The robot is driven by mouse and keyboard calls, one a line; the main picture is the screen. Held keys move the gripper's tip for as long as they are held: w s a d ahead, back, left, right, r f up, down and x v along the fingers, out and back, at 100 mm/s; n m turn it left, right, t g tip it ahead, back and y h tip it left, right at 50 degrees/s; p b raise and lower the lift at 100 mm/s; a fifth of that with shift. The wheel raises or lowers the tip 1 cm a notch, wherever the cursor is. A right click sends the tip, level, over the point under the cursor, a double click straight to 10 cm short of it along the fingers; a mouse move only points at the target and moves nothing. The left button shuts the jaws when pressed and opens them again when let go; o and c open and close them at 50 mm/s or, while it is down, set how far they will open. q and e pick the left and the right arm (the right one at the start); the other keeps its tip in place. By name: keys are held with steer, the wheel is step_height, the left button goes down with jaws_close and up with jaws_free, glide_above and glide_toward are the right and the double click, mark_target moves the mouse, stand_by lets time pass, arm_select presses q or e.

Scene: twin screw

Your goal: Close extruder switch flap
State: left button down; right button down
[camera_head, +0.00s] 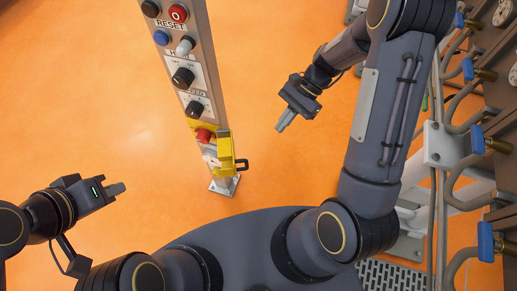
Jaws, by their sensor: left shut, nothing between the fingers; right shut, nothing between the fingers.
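The switch flap (226,151) is yellow and sits low on a grey control post, with a dark handle or latch at its right. It stands swung out to the right side of the yellow switch housing (208,127). A red switch (204,135) shows uncovered at the housing. My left gripper (122,187) is shut and empty, at the lower left, well apart from the post. My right gripper (280,128) is shut and empty, to the right of the flap and a little higher in the picture, not touching it.
The control post (185,57) carries several knobs and buttons above the flap. Machinery with blue-handled valves (477,139) and pipes lines the right edge. The orange floor (85,90) is clear left of the post and between the post and my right arm.

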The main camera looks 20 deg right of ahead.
steer(key=a+r+p+x, duration=0.1)
steer(key=r+x, duration=0.1)
steer(key=x, duration=0.9)
steer(key=shift+s+a+f, duration=0.25)
steer(key=shift+s+a, duration=0.25)
steer(key=shift+a, duration=0.1)
steer(key=shift+s+a, duration=0.1)
